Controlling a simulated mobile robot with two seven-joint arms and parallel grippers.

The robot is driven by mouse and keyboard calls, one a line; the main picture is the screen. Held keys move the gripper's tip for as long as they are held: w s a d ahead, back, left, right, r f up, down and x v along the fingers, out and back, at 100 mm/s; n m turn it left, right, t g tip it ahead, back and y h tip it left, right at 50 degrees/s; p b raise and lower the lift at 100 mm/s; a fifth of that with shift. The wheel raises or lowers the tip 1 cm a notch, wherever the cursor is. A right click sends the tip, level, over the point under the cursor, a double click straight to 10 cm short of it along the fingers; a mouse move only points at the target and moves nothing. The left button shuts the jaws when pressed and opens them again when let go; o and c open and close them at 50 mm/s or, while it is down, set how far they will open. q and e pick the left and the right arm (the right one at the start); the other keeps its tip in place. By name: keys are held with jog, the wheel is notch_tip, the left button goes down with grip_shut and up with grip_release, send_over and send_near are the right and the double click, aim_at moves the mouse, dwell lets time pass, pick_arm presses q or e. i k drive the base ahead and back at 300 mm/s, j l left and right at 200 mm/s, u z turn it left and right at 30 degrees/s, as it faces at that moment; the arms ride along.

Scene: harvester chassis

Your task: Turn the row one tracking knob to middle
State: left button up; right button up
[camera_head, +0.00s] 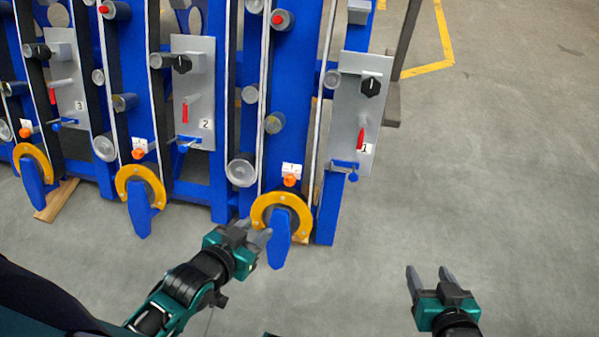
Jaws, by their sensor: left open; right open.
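The row one panel (349,110) is a grey upright plate marked 1 at the right end of the blue chassis. A black knob (371,86) with a light pointer mark sits near its top; its exact setting is too small to read. A red lever (361,140) is lower on the same panel. My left gripper (256,231) is open and empty, below and left of the panel, in front of the row one yellow ring. My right gripper (430,274) is open and empty over the floor, well below and right of the panel. Neither gripper touches the knob.
Similar panels marked 2 (199,100) and 3 (66,85) stand to the left. A yellow ring (261,214) with a blue tongue (279,240) juts out near my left gripper, under an orange knob (290,181). The grey floor (500,170) at right is clear.

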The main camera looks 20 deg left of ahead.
aim_at(290, 181)
jog(key=j, duration=1.15)
jog(key=i+j, duration=0.1)
jog(key=j, duration=0.2)
jog(key=i+j, duration=0.1)
jog(key=j, duration=0.25)
jog(key=j+z, duration=0.1)
jog(key=j, duration=0.2)
jog(key=i+j, duration=0.3)
